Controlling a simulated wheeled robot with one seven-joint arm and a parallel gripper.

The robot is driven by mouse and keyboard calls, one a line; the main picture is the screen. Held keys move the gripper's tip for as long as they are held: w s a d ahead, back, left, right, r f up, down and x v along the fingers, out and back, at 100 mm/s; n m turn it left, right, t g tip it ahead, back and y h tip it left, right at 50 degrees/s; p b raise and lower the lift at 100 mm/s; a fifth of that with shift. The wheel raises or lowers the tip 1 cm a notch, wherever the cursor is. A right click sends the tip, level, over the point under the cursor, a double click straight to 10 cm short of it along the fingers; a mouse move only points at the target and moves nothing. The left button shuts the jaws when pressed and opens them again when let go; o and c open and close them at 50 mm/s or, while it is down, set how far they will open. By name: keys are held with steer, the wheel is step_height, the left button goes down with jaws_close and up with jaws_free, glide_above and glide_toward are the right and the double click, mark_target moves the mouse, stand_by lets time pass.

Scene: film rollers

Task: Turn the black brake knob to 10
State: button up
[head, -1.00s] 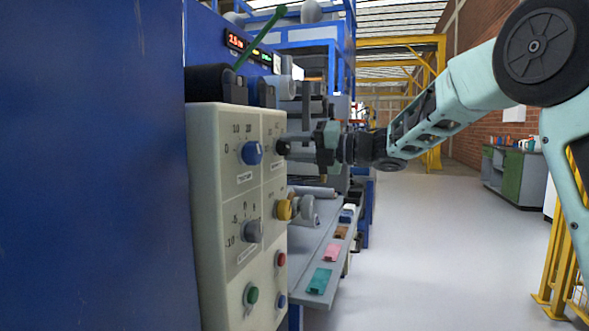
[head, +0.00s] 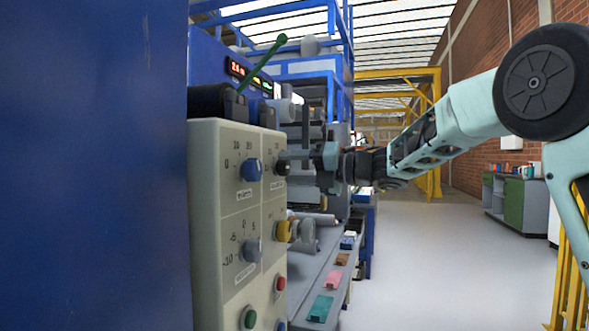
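The black brake knob (head: 282,167) is at the upper right of the cream control panel (head: 205,220) in the head view. Its scale is seen at a steep angle and I cannot read where it points. My gripper (head: 294,157) reaches in from the right, with its fingers at the knob. The near finger covers part of the knob's right side. I cannot tell whether the fingers are closed on it or only around it.
A blue knob (head: 250,169) is left of the black one. A grey knob (head: 251,250) and a yellow knob (head: 284,231) sit below, with green (head: 249,317) and red (head: 280,284) buttons lower down. A grey shelf (head: 305,279) juts out at right. The floor beyond is clear.

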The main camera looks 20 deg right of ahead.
steer(key=shift+d, duration=0.15)
steer(key=p+v, duration=0.1)
steer(key=v, duration=1.6)
steer(key=shift+s, duration=0.1)
